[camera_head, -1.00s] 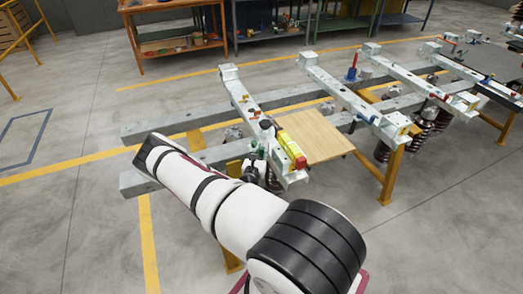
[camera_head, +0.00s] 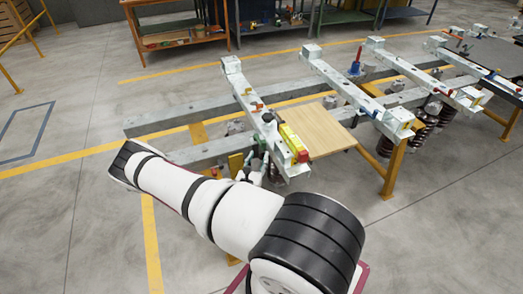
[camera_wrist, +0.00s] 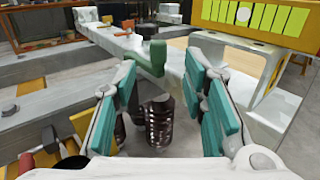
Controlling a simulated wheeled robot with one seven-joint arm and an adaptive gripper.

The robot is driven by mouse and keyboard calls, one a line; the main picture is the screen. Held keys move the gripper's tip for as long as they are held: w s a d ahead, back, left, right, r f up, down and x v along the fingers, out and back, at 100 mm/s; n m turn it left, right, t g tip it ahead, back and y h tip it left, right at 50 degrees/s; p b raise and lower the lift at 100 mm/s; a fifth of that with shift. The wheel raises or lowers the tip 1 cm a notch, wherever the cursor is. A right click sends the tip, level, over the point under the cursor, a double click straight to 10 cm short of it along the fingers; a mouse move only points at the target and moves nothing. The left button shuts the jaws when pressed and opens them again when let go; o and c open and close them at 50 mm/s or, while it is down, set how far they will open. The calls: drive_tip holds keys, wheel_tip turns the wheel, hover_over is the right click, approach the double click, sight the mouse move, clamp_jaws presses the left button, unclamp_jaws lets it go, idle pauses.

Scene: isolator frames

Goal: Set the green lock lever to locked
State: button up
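The green lock lever (camera_wrist: 154,54) stands up from the side of a pale metal beam (camera_wrist: 171,66), ahead of my gripper in the wrist view. My gripper (camera_wrist: 165,78) is open, with teal pads on both fingers and nothing between them. The lever's upper end lies just beyond the fingertips, between them as seen in the picture; I see no clear contact. In the head view my gripper (camera_head: 257,173) is small beside the near end of the beam, partly behind my arm. The lever is too small there to make out well.
A yellow block (camera_head: 290,138) with a red end sits on the beam; its striped face (camera_wrist: 275,18) fills the wrist view's upper right. A dark coil spring (camera_wrist: 158,125) hangs below the lever. A wooden board (camera_head: 318,130) lies right of the beam. Open floor lies left.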

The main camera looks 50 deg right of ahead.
drive_tip(key=shift+v, duration=1.4)
